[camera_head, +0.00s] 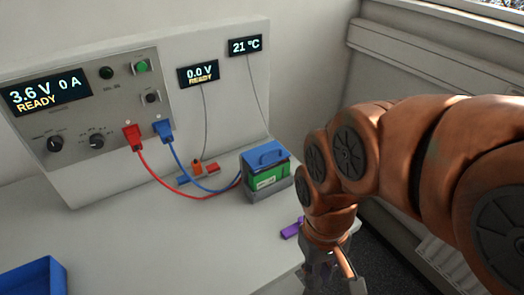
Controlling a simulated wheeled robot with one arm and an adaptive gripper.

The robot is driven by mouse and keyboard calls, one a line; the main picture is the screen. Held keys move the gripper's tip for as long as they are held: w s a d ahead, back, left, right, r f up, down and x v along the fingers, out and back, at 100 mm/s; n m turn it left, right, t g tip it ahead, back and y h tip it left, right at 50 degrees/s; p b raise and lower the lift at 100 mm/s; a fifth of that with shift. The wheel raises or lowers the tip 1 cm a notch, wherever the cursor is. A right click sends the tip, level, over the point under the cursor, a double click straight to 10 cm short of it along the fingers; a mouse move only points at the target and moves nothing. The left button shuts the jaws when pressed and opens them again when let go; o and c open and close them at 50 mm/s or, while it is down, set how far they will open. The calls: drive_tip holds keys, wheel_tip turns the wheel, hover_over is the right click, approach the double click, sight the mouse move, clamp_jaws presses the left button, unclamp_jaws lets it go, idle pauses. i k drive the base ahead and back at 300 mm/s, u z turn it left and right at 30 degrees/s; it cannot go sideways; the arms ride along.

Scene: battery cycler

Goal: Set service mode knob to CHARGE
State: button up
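Two dark rotary knobs sit low on the grey cycler panel (108,82): a left knob (55,143) and a right knob (97,140). Their labels are too small to read, so I cannot tell which is the service mode knob or where either points. The panel display (46,92) reads 3.6 V, 0 A, READY. My gripper (335,284) hangs at the bottom right, beyond the table's right side in the picture and well apart from the knobs. The frame edge cuts it off, and its opening cannot be made out.
A red plug (132,137) and a blue plug (163,129) sit in the panel, with cables toward a green battery (268,178) with a blue top. A purple object (292,228) lies near the gripper. A blue bin (34,279) stands front left. The table's middle is clear.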

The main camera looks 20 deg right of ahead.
sight(54, 143)
drive_tip(key=u, duration=1.35)
